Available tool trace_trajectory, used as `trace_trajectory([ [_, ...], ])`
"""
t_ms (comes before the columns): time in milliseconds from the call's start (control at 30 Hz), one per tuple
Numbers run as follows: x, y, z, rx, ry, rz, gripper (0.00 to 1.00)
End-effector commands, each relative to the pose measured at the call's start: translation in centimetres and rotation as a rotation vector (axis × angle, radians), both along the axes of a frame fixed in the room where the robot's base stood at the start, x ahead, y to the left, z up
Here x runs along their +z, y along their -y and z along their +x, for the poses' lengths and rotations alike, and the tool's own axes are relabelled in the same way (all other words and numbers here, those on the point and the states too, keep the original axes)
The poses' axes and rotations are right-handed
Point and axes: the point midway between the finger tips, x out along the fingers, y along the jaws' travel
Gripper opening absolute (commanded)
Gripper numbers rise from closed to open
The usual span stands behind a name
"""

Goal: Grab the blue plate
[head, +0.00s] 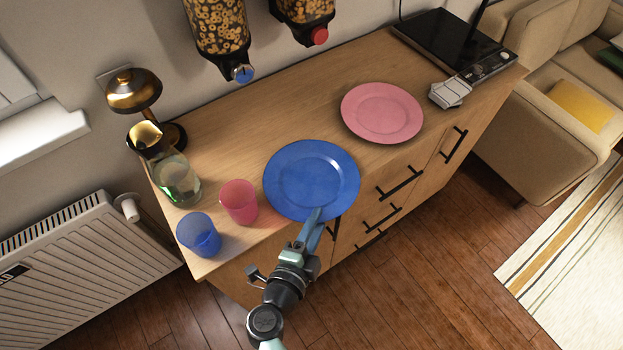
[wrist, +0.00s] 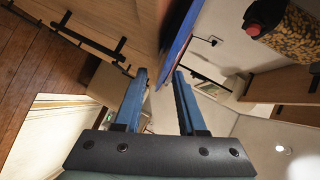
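The blue plate (head: 311,178) lies at the front of the wooden counter in the head view, its near rim reaching the front edge. In the wrist view the plate (wrist: 178,38) shows nearly edge-on, as a thin blue strip running down towards the gap between the fingers. My gripper (head: 315,217) is at the plate's near rim in the head view. The wrist view shows its two blue fingers (wrist: 159,74) apart, with the rim appearing to lie between them. Whether either finger touches the plate I cannot tell.
A pink plate (head: 382,112) lies to the right on the counter (head: 250,110). A pink cup (head: 239,202), a blue cup (head: 199,235) and a glass jug (head: 178,182) stand left. Dispensers (head: 218,35) hang above the back. A black hob (head: 455,45) is far right.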

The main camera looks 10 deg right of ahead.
Motion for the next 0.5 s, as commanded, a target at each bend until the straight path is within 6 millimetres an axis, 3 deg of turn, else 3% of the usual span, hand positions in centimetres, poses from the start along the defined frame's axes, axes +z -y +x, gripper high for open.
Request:
trace_trajectory([
  [100,-0.31,0.86,1.04,-0.002,0.002,-0.001,0.40],
  [367,-0.42,1.03,1.21,-0.001,0.000,0.001,0.40],
  [500,-0.41,1.02,1.21,-0.001,0.000,0.001,0.18],
])
